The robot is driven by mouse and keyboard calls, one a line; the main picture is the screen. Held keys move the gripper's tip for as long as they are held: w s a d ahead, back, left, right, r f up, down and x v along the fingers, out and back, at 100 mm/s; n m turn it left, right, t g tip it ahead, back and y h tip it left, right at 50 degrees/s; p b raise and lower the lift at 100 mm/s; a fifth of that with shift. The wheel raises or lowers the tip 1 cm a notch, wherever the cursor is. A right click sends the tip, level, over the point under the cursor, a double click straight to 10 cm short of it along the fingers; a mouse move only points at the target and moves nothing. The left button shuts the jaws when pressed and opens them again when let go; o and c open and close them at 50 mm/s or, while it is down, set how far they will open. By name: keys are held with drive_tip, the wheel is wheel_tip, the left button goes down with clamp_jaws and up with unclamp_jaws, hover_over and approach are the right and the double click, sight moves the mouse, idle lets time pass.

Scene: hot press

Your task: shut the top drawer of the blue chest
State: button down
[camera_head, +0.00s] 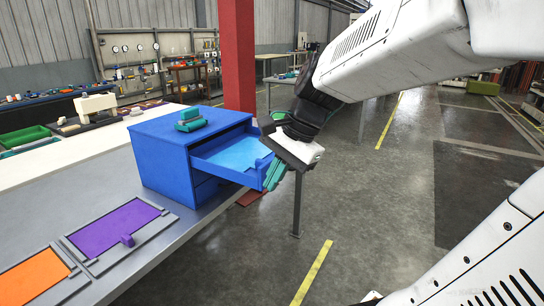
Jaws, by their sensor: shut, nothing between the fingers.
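The blue chest (165,160) stands near the right edge of the grey table. Its top drawer (232,158) is pulled out to the right, past the table edge, and its light blue inside shows. A lower drawer (207,190) looks closed. My gripper (274,176) has teal fingers, shut and empty, pointing down at the outer end of the open drawer. The fingers overlap the drawer front in this view; I cannot tell whether they touch it. The gripper body hides part of the drawer's front.
A small teal and grey object (190,121) lies on top of the chest. A purple panel (113,226) and an orange panel (33,279) lie in grey frames on the table (170,236). A red column (237,60) stands behind. Open floor lies right of the table.

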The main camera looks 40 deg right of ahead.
drive_tip(key=w+d+m+t, duration=0.3)
drive_tip(key=d+m, duration=0.5)
drive_tip(key=d, duration=0.3)
drive_tip(key=w+d+m+t, duration=0.2)
drive_tip(key=w+d+m, duration=0.1)
drive_tip(key=d+m, duration=0.65)
drive_tip(key=shift+n+h, duration=0.3)
drive_tip(key=shift+n, duration=0.05)
drive_tip(key=x, duration=0.9)
drive_tip(key=shift+w+d+r, duration=0.2)
drive_tip(key=shift+w+d, duration=0.05)
drive_tip(key=shift+w, duration=0.2)
drive_tip(key=shift+w, duration=0.1)
